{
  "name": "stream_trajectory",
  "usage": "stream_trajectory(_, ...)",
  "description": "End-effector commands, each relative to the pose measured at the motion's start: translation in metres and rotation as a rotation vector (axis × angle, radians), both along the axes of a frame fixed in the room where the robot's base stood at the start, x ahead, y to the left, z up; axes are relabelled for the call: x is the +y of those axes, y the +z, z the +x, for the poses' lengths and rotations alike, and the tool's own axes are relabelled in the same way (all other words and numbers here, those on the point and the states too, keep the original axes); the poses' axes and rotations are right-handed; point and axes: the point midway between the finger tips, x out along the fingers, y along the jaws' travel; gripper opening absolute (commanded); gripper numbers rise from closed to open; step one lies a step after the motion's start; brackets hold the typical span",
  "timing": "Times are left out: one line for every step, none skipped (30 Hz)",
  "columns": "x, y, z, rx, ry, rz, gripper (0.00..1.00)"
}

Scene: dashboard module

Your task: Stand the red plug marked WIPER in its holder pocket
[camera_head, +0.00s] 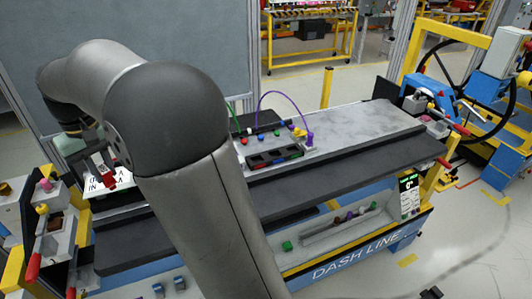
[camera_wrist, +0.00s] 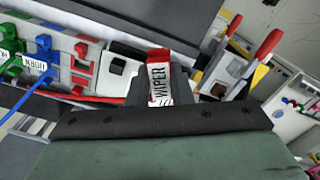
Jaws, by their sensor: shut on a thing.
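The red plug (camera_wrist: 158,80), with a white label reading WIPER, is held at my gripper's tip in the wrist view. My gripper (camera_wrist: 155,97) is shut on it. In the head view my gripper (camera_head: 98,165) is at the left end of the bench, partly behind my arm, with red of the plug (camera_head: 110,180) showing just above a white printed panel. A black tray (camera_head: 272,161) with recesses and coloured edge marks lies mid-bench, right of my arm. I cannot read which pocket is for WIPER.
A pale panel (camera_wrist: 62,70) left in the wrist view carries green and blue plugs with cables and a red-framed socket. A red cable (camera_wrist: 108,99) runs toward the held plug. Red-handled levers (camera_wrist: 268,45) stand to the right. The bench's grey top (camera_head: 360,122) is clear right of the tray.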

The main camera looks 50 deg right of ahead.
Motion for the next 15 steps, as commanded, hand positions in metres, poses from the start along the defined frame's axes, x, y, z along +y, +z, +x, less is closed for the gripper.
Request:
stream_trajectory(0.0,-0.001,0.0,0.0,0.0,0.0,0.0)
stream_trajectory(0.0,-0.001,0.0,0.0,0.0,0.0,0.0)
stream_trajectory(0.0,-0.001,0.0,0.0,0.0,0.0,0.0)
stream_trajectory(0.0,-0.001,0.0,0.0,0.0,0.0,0.0)
stream_trajectory(0.0,-0.001,0.0,0.0,0.0,0.0,0.0)
stream_trajectory(-0.001,-0.001,0.0,0.0,0.0,0.0,0.0)
stream_trajectory(-0.002,-0.001,-0.001,0.0,-0.001,0.0,0.0)
stream_trajectory(-0.004,-0.001,-0.001,0.0,-0.001,0.0,0.0)
stream_trajectory(-0.007,-0.001,-0.002,0.0,-0.002,0.0,0.0)
stream_trajectory(-0.01,-0.001,-0.003,0.0,-0.003,0.0,0.0)
stream_trajectory(-0.013,-0.001,-0.004,0.0,-0.003,0.0,0.0)
stream_trajectory(-0.017,-0.001,-0.005,0.0,-0.003,0.0,0.0)
stream_trajectory(-0.02,-0.002,-0.006,0.0,-0.004,0.0,0.0)
stream_trajectory(-0.023,-0.002,-0.007,0.0,-0.004,0.0,0.0)
stream_trajectory(-0.026,-0.002,-0.008,0.0,-0.003,0.0,0.0)
